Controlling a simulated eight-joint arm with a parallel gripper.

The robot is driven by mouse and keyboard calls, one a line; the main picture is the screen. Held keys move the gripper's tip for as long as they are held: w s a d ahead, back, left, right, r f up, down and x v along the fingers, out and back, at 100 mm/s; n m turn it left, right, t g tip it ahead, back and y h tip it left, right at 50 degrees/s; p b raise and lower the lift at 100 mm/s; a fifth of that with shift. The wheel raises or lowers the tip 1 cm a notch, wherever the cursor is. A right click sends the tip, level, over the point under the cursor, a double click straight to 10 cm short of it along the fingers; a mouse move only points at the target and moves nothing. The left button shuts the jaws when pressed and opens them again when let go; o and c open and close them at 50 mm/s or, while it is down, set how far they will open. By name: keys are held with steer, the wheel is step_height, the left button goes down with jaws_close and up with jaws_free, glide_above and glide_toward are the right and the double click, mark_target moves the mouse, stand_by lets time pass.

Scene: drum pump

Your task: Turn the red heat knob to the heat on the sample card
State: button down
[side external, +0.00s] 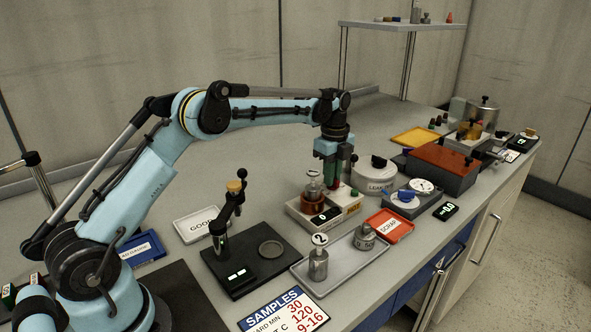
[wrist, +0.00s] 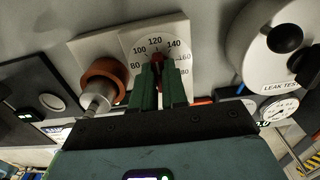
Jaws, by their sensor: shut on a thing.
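The red heat knob (wrist: 157,58) shows between the green fingertips of my gripper (wrist: 159,76) in the wrist view. My gripper is shut on it, and the fingers hide its lower part. The white dial plate (wrist: 182,31) behind it carries numbers from 80 to 180. The visible tip of the knob lies just below the 120 mark; its exact pointing is hard to tell. In the side view my gripper (side external: 335,183) points down over the heater box (side external: 351,208).
A copper-coloured cup (side external: 318,200) sits on the heater box, left of my gripper. A leak test drum (side external: 375,180) stands close on the right. A grey tray (side external: 340,268) with weights and a red scrap tray (side external: 391,226) lie in front.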

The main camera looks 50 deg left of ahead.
steer(key=c, duration=1.2)
jaws_free()
steer(key=shift+o, duration=0.2)
steer(key=shift+r, duration=0.1)
step_height(320, 180, up, 12)
steer(key=shift+d+r, duration=0.1)
